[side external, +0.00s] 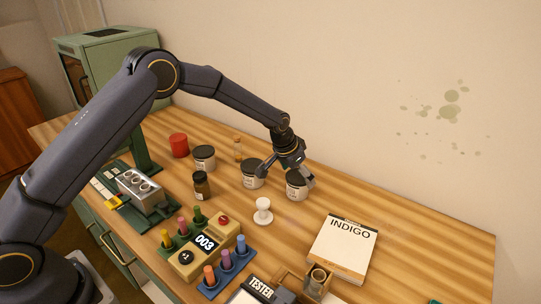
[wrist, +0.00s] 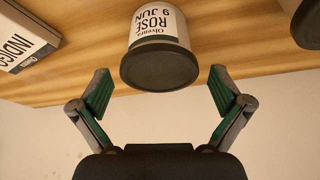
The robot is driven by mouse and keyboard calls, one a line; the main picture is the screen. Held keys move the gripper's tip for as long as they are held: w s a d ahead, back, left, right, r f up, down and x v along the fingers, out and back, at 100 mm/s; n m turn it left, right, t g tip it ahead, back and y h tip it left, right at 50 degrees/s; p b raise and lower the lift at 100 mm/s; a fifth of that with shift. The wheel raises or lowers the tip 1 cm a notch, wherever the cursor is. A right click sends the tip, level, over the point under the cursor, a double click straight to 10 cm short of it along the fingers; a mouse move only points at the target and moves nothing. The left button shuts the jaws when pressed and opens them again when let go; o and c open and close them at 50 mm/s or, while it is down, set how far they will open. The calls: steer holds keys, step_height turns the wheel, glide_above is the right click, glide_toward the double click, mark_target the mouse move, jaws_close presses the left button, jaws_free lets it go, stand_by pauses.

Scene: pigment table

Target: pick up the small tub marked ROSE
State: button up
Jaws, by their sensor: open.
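The ROSE tub (side external: 297,189) is a small white tub with a dark lid, standing on the wooden table below my gripper in the side view. In the wrist view, the tub (wrist: 157,32) appears upside down, with "ROSE" and "9 JUN" on its label. My gripper (wrist: 160,84) is open and empty, one finger toward each side of the tub with a gap on both sides. The lid's near edge is roughly level with the fingertips in that picture. In the side view, my gripper (side external: 286,175) is close over the tub and partly covers it.
A similar dark-lidded tub (side external: 252,174) stands just left of the ROSE tub; another (side external: 204,157) is farther left. A white knobbed piece (side external: 263,212) stands in front. The INDIGO box or book (side external: 344,246) lies to the right. The table behind toward the wall is mostly clear.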

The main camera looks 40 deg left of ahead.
mark_target(299, 176)
steer(key=x, duration=0.3)
steer(key=shift+w+f, duration=0.1)
steer(key=shift+f, duration=0.05)
steer(key=shift+c, duration=0.4)
steer(key=c, duration=1.2)
steer(key=shift+r, duration=0.25)
